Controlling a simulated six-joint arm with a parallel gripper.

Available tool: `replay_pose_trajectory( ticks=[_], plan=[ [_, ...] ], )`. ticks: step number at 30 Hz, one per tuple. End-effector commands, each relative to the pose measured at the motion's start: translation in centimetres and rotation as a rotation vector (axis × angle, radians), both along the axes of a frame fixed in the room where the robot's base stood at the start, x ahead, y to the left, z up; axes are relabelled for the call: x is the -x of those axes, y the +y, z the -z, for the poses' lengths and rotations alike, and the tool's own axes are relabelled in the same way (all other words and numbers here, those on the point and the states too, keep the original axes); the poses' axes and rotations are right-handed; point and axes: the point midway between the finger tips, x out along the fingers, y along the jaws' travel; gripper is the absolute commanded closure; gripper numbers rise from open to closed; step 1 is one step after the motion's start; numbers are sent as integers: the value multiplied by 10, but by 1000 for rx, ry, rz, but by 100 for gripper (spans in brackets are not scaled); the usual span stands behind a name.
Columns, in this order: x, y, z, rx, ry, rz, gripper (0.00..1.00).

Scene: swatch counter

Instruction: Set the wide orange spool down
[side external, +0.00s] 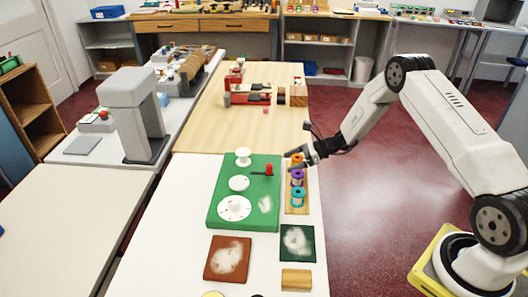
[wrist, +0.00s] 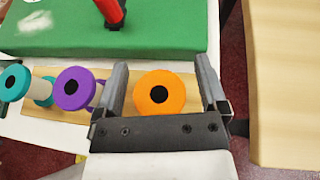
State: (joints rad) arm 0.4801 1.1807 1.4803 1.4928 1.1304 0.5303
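The wide orange spool (wrist: 159,93), a round disc with a dark centre hole, lies between the two fingers of my gripper (wrist: 160,62) in the wrist view. A gap shows on each side of it, so the fingers look open and not touching it. In the side view the orange spool (side external: 297,157) is at the far end of a wooden strip (side external: 290,208), partly hidden by my gripper (side external: 306,157). Whether its underside rests on the strip is hard to tell. A purple spool (side external: 297,178) and a teal spool (side external: 298,197) stand on the strip in front of it.
A green board (side external: 220,212) with white discs and a red-topped piece (side external: 269,170) lies left of the strip. A brown swatch (side external: 228,258), a dark green swatch (side external: 298,243) and a wooden block (side external: 296,279) lie nearer. The table's right edge is close to the strip.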

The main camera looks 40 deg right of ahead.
Motion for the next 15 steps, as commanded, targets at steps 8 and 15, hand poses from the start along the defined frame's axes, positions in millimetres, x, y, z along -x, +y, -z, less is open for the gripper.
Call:
replay_pose_trajectory(
  ticks=[8,15],
  plan=[
    [0,0,-1,0,0,0,8],
    [5,-7,-7,-1,1,0,8]
  ],
)
